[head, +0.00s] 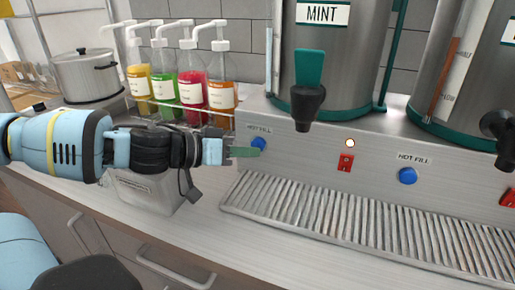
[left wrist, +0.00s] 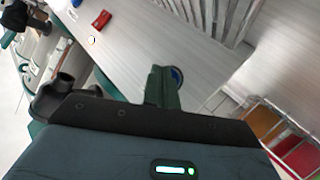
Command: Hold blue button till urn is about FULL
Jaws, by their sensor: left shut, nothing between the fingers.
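A blue button (head: 258,143) is on the front panel of the metal dispenser, under a "HOT FILL" label at the left. The urn (head: 330,62) labelled "MINT" stands above it, with a black tap and teal handle; its liquid level is not visible. My left gripper (head: 247,152) is shut and empty, its green fingertips at the blue button's lower left. In the left wrist view the fingers (left wrist: 163,85) overlap the blue button (left wrist: 177,76) and partly hide it. I cannot tell whether they press it. My right gripper is not in view.
A second urn (head: 455,75) with a level gauge, another blue button (head: 408,176) and red switches (head: 345,163) are at the right. Syrup pump bottles (head: 192,85) and a steel pot (head: 86,75) stand at the left. A ribbed drip tray (head: 350,220) lies below the panel.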

